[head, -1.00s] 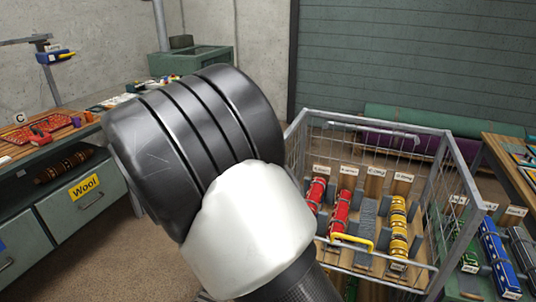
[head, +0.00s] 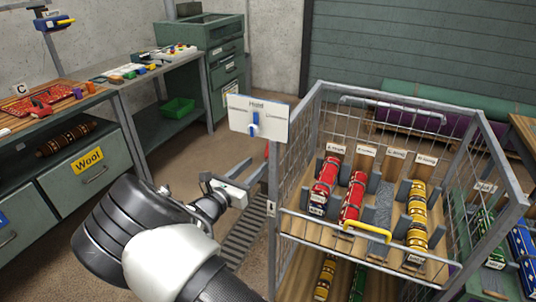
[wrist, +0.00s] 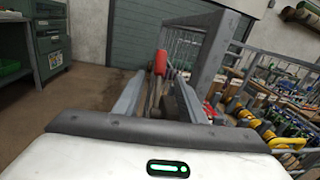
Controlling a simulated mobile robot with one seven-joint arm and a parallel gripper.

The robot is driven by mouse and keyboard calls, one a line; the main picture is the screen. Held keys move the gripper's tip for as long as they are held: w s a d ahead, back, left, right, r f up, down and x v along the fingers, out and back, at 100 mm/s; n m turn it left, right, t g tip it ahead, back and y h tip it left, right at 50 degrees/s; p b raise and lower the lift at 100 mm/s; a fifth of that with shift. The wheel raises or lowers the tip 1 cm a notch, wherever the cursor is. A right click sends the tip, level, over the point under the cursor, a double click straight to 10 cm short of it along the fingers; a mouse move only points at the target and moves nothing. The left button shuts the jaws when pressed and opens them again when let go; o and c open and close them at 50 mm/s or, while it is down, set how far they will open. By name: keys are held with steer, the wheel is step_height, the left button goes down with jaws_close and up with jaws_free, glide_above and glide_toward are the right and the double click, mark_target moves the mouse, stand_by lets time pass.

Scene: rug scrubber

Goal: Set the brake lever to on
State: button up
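A red-handled lever (wrist: 161,62), which looks like the brake lever, stands beside the cage trolley's near-left post. In the head view only a bit of its red end (head: 267,151) shows, below the white panel. My gripper (head: 251,168) is open and points toward the trolley post, low beside it. In the wrist view the gripper's two fingers (wrist: 158,88) are spread apart, and the red handle shows between and beyond them. I see nothing held. I cannot read any on or off mark by the lever.
A white panel marked Hoist (head: 259,120) with a blue slider sits on the trolley's corner. The wire cage trolley (head: 310,97) holds red and yellow rolls on its shelf. A bench with a Wool drawer (head: 87,176) is at left. Floor between them is clear.

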mark_target(266, 155)
steer(key=x, duration=0.8)
steer(key=shift+w+d, duration=0.15)
steer(key=shift+w, duration=0.05)
jaws_close()
